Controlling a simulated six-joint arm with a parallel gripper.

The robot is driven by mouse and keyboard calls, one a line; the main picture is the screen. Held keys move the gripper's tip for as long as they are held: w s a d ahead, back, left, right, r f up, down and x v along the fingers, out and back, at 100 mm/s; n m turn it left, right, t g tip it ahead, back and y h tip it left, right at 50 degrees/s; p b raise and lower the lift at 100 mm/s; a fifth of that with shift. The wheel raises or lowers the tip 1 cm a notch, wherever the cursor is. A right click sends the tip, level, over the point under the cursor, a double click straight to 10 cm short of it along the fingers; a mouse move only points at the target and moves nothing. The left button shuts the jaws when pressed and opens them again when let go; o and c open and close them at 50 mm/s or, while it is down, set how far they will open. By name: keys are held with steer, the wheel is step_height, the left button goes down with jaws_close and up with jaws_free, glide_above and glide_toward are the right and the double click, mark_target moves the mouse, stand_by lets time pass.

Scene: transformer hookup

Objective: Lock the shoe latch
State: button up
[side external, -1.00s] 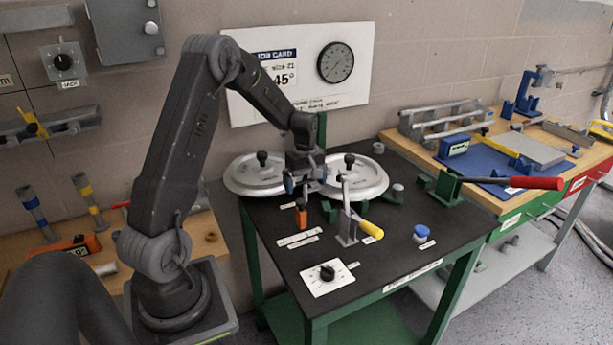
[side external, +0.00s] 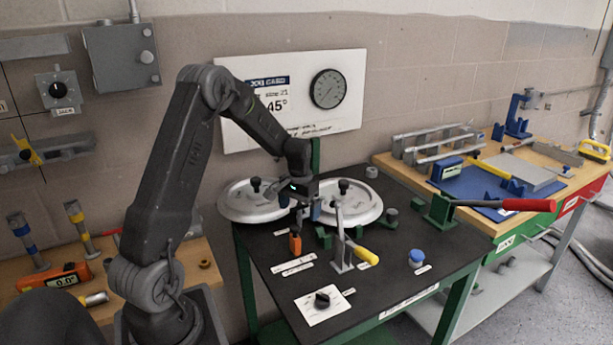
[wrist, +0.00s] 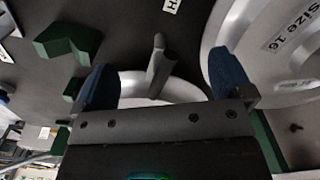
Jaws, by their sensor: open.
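A disc marked "Size 16" (wrist: 265,30) is at the right there. In the side view the left disc (side external: 240,206) and right disc (side external: 362,211) carry black knobs. A lever with a yellow grip (side external: 366,255) stands near the gripper. I cannot tell for certain which part is the shoe latch.
An orange block (side external: 295,243) stands just below the gripper. A dial plate (side external: 322,303) and blue button (side external: 416,256) are on the bench's front part. A red-handled lever (side external: 525,204) extends off the right side. A green block (wrist: 66,38) is near the left finger.

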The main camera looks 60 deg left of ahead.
steer(key=m, duration=0.5)
step_height(320, 180, up, 14)
steer(key=s+d+r+t, duration=0.1)
steer(key=s+d+r, duration=0.1)
steer(key=d, duration=0.4)
steer(key=s+d+r+t, duration=0.1)
steer(key=s+d+r, duration=0.2)
steer(key=d, duration=0.4)
steer(key=s+d+r+t, duration=0.1)
steer(key=s+d+r, duration=0.1)
steer(key=d, duration=0.5)
steer(key=shift+s+r+y, duration=0.15)
steer(key=shift+s+y, duration=0.25)
steer(key=shift+s, duration=0.35)
steer(key=shift+d, duration=0.1)
steer(key=s+d+f+t, duration=0.1)
steer(key=s+d+t, duration=0.1)
steer(key=s+d, duration=0.6)
steer(key=shift+s+f+m+t+h, duration=0.3)
steer(key=shift+s+f+h, duration=0.1)
steer(key=shift+s, duration=0.4)
